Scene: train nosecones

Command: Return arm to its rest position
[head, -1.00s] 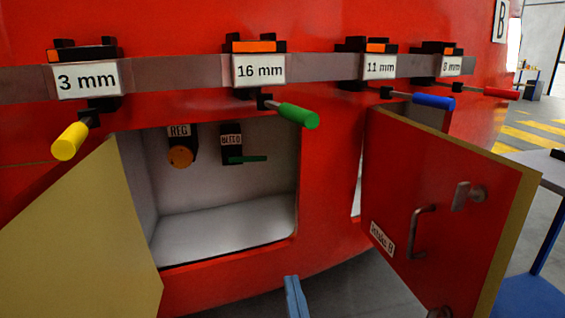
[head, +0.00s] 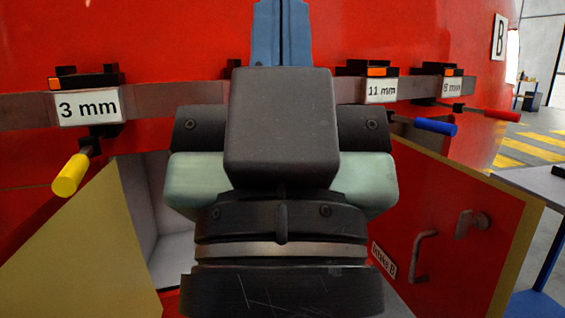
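My gripper (head: 283,22) rises in the middle of the head view, large and close to the camera. Its two blue fingers point up and lie side by side with only a thin dark line between them, so it looks shut, with nothing seen held. Their far ends reach the top edge of the picture. My dark wrist and hand hide the 16 mm tool and most of the open compartment (head: 171,245) in the red train nose (head: 180,45).
A metal rail holds the yellow-handled 3 mm tool (head: 70,175), the blue-handled 11 mm tool (head: 436,126) and the red-handled 8 mm tool (head: 502,115). An open yellow door panel (head: 80,250) is left, an open red door (head: 455,200) right. A table (head: 540,185) stands far right.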

